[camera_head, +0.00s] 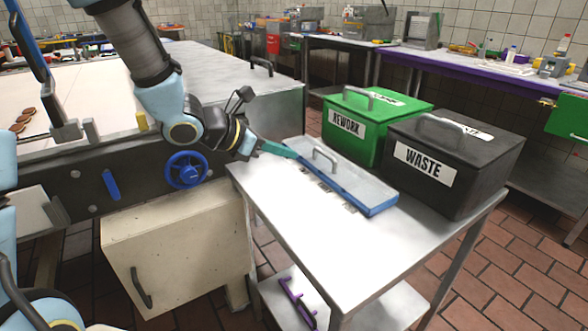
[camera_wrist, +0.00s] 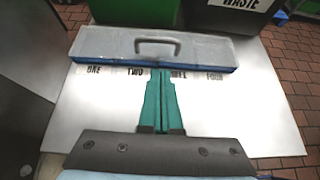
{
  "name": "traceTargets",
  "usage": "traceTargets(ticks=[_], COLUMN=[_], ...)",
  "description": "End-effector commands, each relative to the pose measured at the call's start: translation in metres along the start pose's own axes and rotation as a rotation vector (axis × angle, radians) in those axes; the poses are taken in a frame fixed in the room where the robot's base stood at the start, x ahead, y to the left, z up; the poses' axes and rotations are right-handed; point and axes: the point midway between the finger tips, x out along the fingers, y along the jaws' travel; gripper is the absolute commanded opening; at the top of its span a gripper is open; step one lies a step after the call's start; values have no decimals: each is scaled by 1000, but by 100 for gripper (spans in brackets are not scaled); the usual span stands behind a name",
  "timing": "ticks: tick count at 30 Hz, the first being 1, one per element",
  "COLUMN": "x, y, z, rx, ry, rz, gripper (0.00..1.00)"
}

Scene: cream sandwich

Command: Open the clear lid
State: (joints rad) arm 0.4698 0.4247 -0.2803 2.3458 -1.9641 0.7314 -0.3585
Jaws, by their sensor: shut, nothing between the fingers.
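The clear lid (camera_head: 340,172) is a long, flat, greyish see-through cover with a grey handle (camera_head: 325,156) on top. It lies closed on a shallow blue tray (camera_head: 383,209) on the metal table. In the wrist view the lid (camera_wrist: 105,43) spans the upper middle, with its handle (camera_wrist: 158,44) near the centre. My gripper (camera_head: 292,153) has teal fingers at the tray's left end in the head view. In the wrist view the fingers (camera_wrist: 161,75) are together and empty, their tips at the tray's front edge. I cannot tell whether they touch it.
A green REWORK bin (camera_head: 372,122) and a black WASTE bin (camera_head: 455,165) stand behind the tray, both lidded. The metal tabletop (camera_head: 290,220) in front is clear apart from printed labels along the tray. A conveyor (camera_head: 90,90) is at the left.

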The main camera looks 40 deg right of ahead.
Motion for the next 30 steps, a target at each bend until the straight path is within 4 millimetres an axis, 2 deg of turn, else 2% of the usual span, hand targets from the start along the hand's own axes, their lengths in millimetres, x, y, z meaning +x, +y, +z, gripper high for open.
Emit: traceTargets(ticks=[7,19,24,30], x=[23,89,102,105], y=[1,2,2,3], z=[3,4,4,3], rx=[-32,-30,-30,-29], ry=[-15,-13,-13,-13], rz=[7,9,10,11], gripper=[0,0,0,0])
